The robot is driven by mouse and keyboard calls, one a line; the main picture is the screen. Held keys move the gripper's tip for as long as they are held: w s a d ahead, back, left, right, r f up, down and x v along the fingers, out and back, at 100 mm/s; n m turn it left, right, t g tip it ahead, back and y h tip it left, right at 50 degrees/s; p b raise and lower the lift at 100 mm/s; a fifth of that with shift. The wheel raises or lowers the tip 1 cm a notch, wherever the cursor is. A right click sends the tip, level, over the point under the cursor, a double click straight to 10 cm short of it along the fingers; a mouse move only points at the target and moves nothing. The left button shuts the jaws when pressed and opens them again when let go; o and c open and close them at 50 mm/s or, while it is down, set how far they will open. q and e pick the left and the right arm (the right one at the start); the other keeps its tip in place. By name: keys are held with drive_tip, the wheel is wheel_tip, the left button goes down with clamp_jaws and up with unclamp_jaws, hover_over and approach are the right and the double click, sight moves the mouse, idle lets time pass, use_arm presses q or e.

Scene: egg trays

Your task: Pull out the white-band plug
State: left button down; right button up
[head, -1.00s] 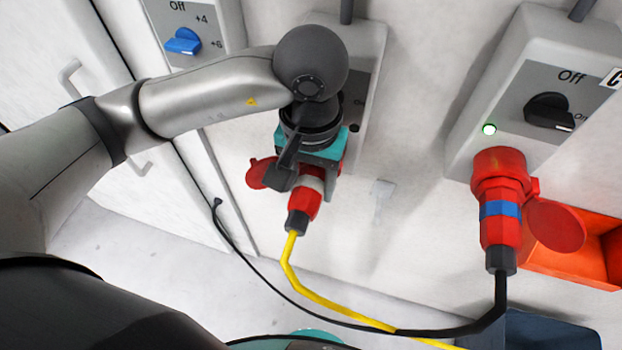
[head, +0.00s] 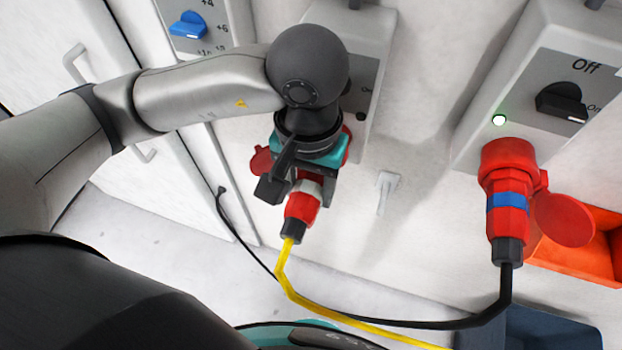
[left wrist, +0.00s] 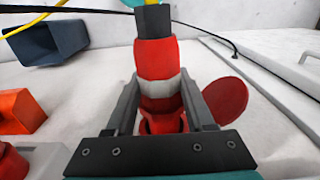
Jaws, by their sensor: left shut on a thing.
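The white-band plug (head: 300,210) is red with a white band and a yellow cable. My left gripper (head: 302,188) is shut on it around the band, below its wall socket. In the left wrist view, the plug (left wrist: 156,60) stands between the two fingers of the gripper (left wrist: 160,95). Its red front end points at the red socket (left wrist: 163,122), whose round lid (left wrist: 226,100) hangs open beside it. Whether the plug's tip is still inside the socket is hidden by the gripper. My right gripper is not in view.
A blue-band plug (head: 507,215) with a black cable sits in the right socket, under a switch box (head: 548,75) marked Off with a lit green lamp. An orange bin (head: 575,262) and a dark blue bin (head: 535,330) are at the lower right. The cables cross below.

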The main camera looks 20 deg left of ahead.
sight(288, 240)
use_arm(q)
drive_tip(key=shift+s, duration=0.25)
drive_tip(key=shift+s, duration=0.65)
drive_tip(key=shift+s, duration=0.15)
drive_tip(key=shift+s+a, duration=0.1)
drive_tip(key=shift+s, duration=1.35)
drive_tip(key=s+p, duration=0.1)
drive_tip(key=p, duration=0.2)
drive_tip(key=shift+r, duration=0.1)
drive_tip(key=s+p, duration=0.1)
drive_tip(key=p, duration=0.3)
drive_tip(key=shift+s, duration=0.25)
drive_tip(key=shift+s+p, duration=0.2)
drive_tip(key=shift+p, duration=0.25)
